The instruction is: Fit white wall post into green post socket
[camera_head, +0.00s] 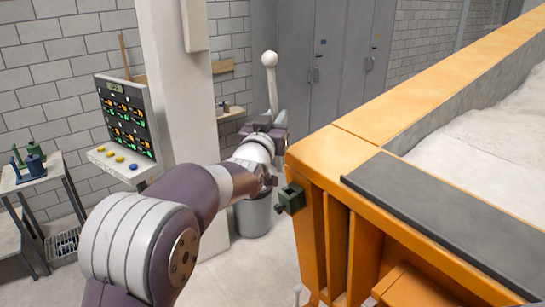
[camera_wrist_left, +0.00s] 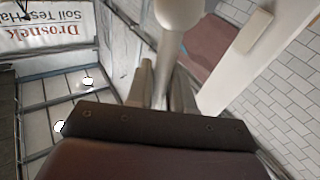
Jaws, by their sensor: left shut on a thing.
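The white wall post (camera_head: 271,85) has a round ball at its top and stands nearly upright in my left gripper (camera_head: 275,118). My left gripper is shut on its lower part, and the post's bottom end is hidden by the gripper. In the left wrist view the post (camera_wrist_left: 170,55) rises between the two fingers (camera_wrist_left: 163,88). The dark green post socket (camera_head: 291,198) is fixed to the near left corner of the orange sandbed frame. The post is above and slightly left of the socket, apart from it. My right gripper is not in view.
The orange sandbed frame (camera_head: 365,145) with pale sand (camera_head: 490,130) fills the right. A control panel (camera_head: 127,120) by a white column (camera_head: 172,75) stands left. A grey bin (camera_head: 253,215) is on the floor behind my arm. A small table (camera_head: 38,180) holds tools at far left.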

